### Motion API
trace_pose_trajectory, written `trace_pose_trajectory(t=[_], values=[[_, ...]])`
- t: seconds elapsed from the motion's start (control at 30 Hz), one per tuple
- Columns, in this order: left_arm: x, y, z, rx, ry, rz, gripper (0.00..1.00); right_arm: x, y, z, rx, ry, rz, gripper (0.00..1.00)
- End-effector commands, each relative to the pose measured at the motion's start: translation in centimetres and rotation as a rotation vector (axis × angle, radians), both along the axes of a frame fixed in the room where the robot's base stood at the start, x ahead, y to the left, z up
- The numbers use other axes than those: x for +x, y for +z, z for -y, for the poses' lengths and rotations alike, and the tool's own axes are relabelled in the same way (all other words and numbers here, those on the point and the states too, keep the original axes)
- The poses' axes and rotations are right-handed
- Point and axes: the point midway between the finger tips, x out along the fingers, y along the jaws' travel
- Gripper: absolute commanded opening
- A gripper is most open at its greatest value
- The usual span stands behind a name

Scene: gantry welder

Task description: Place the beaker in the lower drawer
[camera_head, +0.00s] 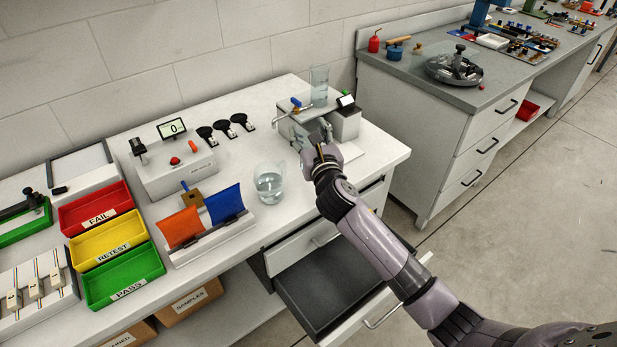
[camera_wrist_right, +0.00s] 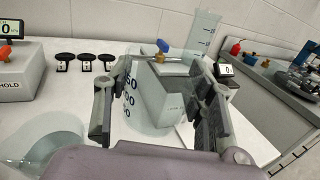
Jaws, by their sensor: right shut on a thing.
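My right gripper (camera_head: 314,134) is at the grey dispenser unit on the bench. The held beaker is hard to see in the head view. Another clear beaker (camera_head: 268,184) with water stands upright on the bench, left of the gripper; it also shows at lower left in the wrist view (camera_wrist_right: 48,150). The lower drawer (camera_head: 328,287) is pulled out, its dark inside looking empty; my right arm passes above it. The upper drawer (camera_head: 302,247) is shut. My left gripper is not in view.
The orange and blue pouches (camera_head: 226,205) stand on a rack near the water beaker. A white control box (camera_head: 175,170) is farther left.

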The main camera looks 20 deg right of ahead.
Motion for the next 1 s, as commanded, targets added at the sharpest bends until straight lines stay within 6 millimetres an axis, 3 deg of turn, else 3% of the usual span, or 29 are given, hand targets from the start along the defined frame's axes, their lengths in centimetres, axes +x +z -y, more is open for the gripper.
trace_pose_trajectory(t=[0.03,0.1,0.3,0.5,0.73,1.0], values=[[0.0,-0.7,0.0,0.0,0.0,0.0,0.38,0.0,-2.1,0.0,0.005,-0.003,-0.005,0.27],[0.0,-1.2,0.0,0.0,0.0,0.0,0.38,0.0,-4.0,-0.1,0.005,-0.002,-0.005,0.27],[0.0,-2.6,0.0,0.0,0.0,0.0,0.38,0.0,-8.2,0.0,0.004,-0.001,0.0,0.27],[0.0,-3.2,0.0,0.0,0.0,0.0,0.38,0.0,-9.8,0.0,0.001,0.0,0.002,0.27],[0.0,-4.6,0.0,0.0,0.0,0.0,0.38,0.0,-13.0,0.0,0.003,-0.002,0.001,0.27],[0.0,-4.6,0.0,0.0,0.0,0.0,0.38,0.0,-13.2,0.0,0.0,0.0,0.002,0.27]])
